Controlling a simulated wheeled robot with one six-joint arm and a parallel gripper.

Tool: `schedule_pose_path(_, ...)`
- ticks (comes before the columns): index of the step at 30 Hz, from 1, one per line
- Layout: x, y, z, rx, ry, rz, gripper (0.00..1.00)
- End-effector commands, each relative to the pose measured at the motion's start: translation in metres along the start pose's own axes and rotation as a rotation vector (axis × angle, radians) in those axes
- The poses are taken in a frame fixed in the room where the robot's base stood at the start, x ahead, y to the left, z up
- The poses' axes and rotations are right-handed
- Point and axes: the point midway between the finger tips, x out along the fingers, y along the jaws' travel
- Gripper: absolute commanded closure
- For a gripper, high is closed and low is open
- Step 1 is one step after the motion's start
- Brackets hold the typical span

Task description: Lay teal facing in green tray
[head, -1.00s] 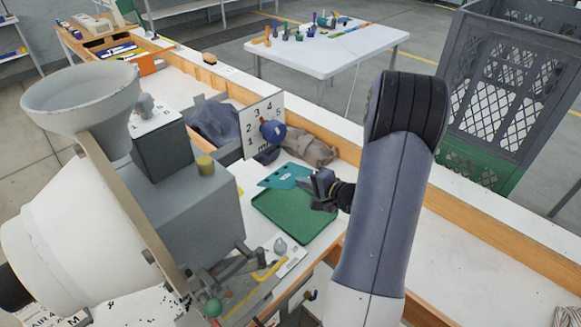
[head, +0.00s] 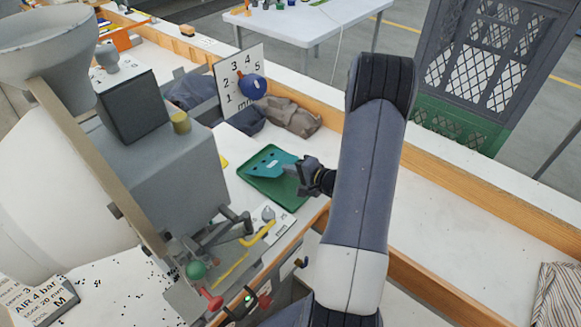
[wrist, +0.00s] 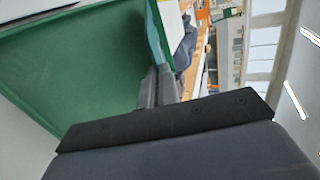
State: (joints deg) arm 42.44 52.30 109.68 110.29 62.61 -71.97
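The teal facing (head: 268,160), a flat sheet with a few small holes, is over the far part of the green tray (head: 284,194) in the head view. My gripper (head: 297,177) is at the facing's right edge, above the tray. In the wrist view, the facing (wrist: 154,34) shows nearly edge-on and rises from between my fingertips (wrist: 157,84), which are shut on it. It looks tilted to the tray floor. The green tray (wrist: 80,75) fills the left of that view. Whether the facing's lower edge touches the tray is hidden.
The grey press (head: 165,165) with its levers and yellow handle (head: 258,233) stands left of the tray. A wooden rail runs along the bench.

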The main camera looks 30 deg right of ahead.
Motion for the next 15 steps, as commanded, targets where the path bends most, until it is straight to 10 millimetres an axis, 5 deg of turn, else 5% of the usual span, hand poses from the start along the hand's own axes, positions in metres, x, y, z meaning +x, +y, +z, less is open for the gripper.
schedule_pose_path(9,0.0004,0.0008,-0.0001,-0.001,0.000,-0.001,1.00)
schedule_pose_path(15,0.0004,0.0007,-0.0001,-0.001,0.000,-0.001,0.82)
